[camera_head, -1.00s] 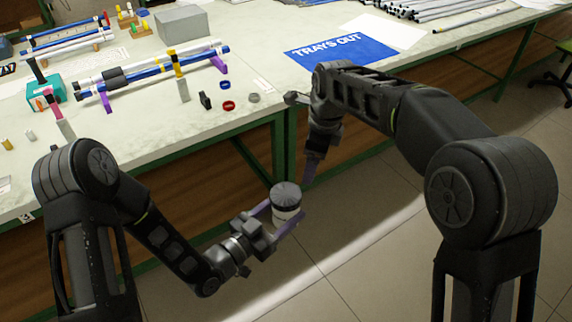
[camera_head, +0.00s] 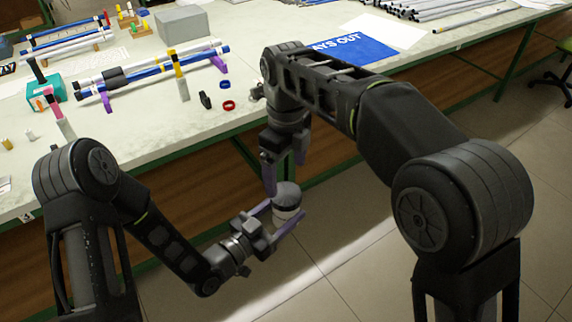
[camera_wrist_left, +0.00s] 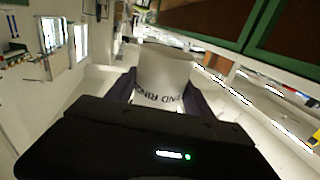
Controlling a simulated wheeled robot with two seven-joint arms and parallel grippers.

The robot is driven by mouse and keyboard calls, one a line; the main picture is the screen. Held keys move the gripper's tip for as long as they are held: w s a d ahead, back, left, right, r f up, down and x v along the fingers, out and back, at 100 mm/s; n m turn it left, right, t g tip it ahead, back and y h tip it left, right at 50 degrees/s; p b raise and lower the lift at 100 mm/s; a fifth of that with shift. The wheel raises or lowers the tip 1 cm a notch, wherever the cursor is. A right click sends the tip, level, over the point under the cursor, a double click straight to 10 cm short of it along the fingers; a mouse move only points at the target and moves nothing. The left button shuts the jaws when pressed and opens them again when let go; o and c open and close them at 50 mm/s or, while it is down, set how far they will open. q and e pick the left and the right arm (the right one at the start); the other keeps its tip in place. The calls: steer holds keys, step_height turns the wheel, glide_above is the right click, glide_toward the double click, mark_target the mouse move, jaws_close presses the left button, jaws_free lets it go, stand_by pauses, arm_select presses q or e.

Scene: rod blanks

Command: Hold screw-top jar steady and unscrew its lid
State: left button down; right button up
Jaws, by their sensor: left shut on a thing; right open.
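The screw-top jar (camera_head: 289,214) has a white body and a dark grey lid (camera_head: 287,192). It is upright in the air in front of the bench. My left gripper (camera_head: 284,210) is shut on its body, one purple finger on each side. In the left wrist view the white jar (camera_wrist_left: 165,70) stands between the fingers, with dark lettering partly reading "END RING"; the lid cannot be made out there. My right gripper (camera_head: 285,178) is open, pointing down just above the lid, its fingers apart. Whether a finger touches the lid cannot be told.
The pale bench (camera_head: 130,135) with a green frame lies behind the jar. It bears blue and white rods (camera_head: 150,78), a teal block (camera_head: 45,90), a red ring (camera_head: 228,105) and a blue sheet (camera_head: 355,48). Open floor (camera_head: 340,225) lies to the jar's right.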

mark_target(286, 193)
step_height(286, 193, down, 7)
steer(key=shift+r, duration=0.1)
stand_by(0.3)
